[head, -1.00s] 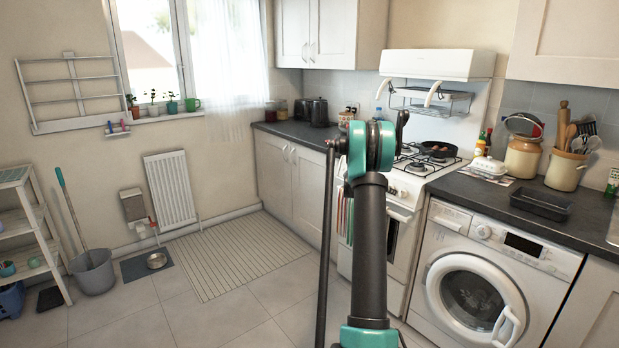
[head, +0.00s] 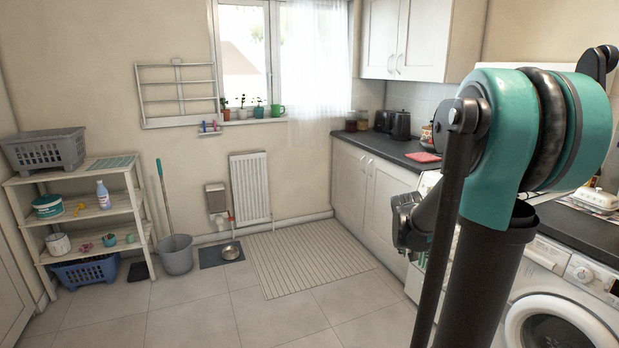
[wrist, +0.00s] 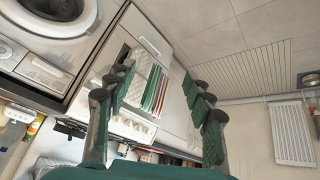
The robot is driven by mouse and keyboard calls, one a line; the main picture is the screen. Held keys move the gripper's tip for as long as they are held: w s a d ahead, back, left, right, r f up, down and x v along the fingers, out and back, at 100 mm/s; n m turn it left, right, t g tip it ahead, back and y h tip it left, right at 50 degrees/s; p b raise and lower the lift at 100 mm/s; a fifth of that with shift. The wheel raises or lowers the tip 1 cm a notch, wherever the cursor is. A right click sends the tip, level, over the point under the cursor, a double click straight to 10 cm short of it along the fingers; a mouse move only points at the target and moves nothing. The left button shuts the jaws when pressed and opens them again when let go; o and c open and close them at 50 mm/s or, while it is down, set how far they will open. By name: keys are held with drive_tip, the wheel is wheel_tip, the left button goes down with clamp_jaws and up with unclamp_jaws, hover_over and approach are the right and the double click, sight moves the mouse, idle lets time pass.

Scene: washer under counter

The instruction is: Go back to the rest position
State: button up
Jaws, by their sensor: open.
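My gripper (wrist: 162,95) shows in the wrist view with its two dark, green-padded fingers spread apart and nothing between them. In the head view my raised arm fills the right side and hides most of the stove. Part of my gripper (head: 405,225) shows left of the arm, in front of the counter cabinets; its fingertips are hard to make out there.
The washer (head: 560,320) stands under the counter at the lower right, its door looking closed. White cabinets (head: 370,190) are behind my gripper. A shelf (head: 95,212), a bucket (head: 177,255) and a striped mat (head: 310,258) are to the left. The tiled floor (head: 200,310) in front is clear.

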drive_tip(key=s+a+f+n+y, duration=0.2)
drive_tip(key=s+a+f, duration=0.2)
drive_tip(key=s+a, duration=0.3)
drive_tip(key=s+a+f+n+y, duration=0.2)
drive_tip(key=s+a, duration=0.5)
drive_tip(key=s, duration=0.7)
drive_tip(key=shift+s+f+n+g, duration=0.15)
drive_tip(key=shift+f+n+g, duration=0.25)
drive_tip(key=shift+f+n, duration=0.4)
